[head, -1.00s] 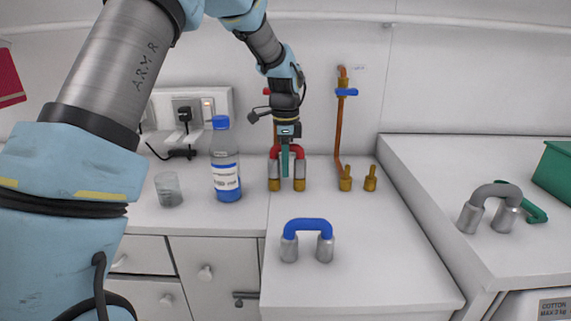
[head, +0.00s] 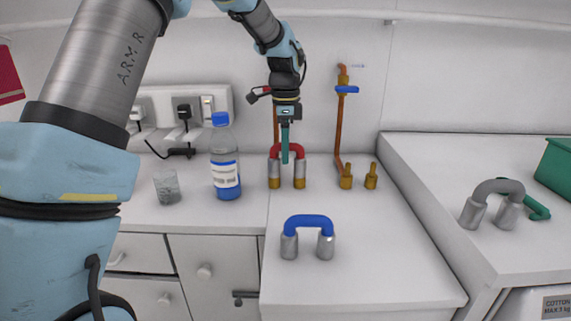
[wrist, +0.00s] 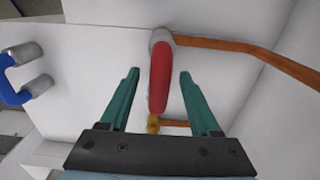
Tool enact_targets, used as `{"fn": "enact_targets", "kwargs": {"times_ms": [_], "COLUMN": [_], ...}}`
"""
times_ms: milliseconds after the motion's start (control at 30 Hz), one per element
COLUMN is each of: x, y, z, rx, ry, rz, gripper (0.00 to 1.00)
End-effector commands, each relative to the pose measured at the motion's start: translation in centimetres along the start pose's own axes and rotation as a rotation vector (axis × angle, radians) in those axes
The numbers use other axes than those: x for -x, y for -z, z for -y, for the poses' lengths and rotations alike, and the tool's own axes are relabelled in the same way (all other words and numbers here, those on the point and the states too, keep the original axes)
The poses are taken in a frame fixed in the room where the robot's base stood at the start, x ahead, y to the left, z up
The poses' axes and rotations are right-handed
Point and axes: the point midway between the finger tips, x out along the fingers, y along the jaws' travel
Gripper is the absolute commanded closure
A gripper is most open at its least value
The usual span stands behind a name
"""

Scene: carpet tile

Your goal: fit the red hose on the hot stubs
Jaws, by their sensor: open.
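The red hose (head: 287,149), an arch with grey end sleeves, stands upright over the two brass hot stubs (head: 299,184) at the back of the counter. Both sleeves appear to sit on the stubs, with brass showing below each. My gripper (head: 285,160) is above the arch, its green fingers pointing down and overlapping the hose's top in the head view. In the wrist view, the fingers are spread, one on each side of the red hose (wrist: 159,80), with gaps on both sides. One brass stub (wrist: 153,124) shows near the hose's lower end.
A blue hose (head: 308,222) stands in front on the counter. Two bare brass stubs (head: 346,178) are right of the red hose, near a copper pipe with a blue valve (head: 346,90). A bottle (head: 226,175) and beaker (head: 167,187) stand left. A grey hose (head: 497,188) is on the right-hand counter.

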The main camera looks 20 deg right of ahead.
Motion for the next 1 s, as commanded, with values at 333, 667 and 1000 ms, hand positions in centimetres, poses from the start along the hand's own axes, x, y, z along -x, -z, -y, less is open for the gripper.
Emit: {"fn": "enact_targets", "kwargs": {"times_ms": [333, 667, 1000], "x": [5.7, 6.6, 6.6], "y": [0.0, 0.0, 0.0], "z": [0.1, 0.0, 0.0], "rx": [0.0, 0.0, 0.0], "ry": [0.002, -0.001, -0.001], "rz": [-0.001, 0.0, 0.0], "gripper": [0.37, 0.37, 0.37]}}
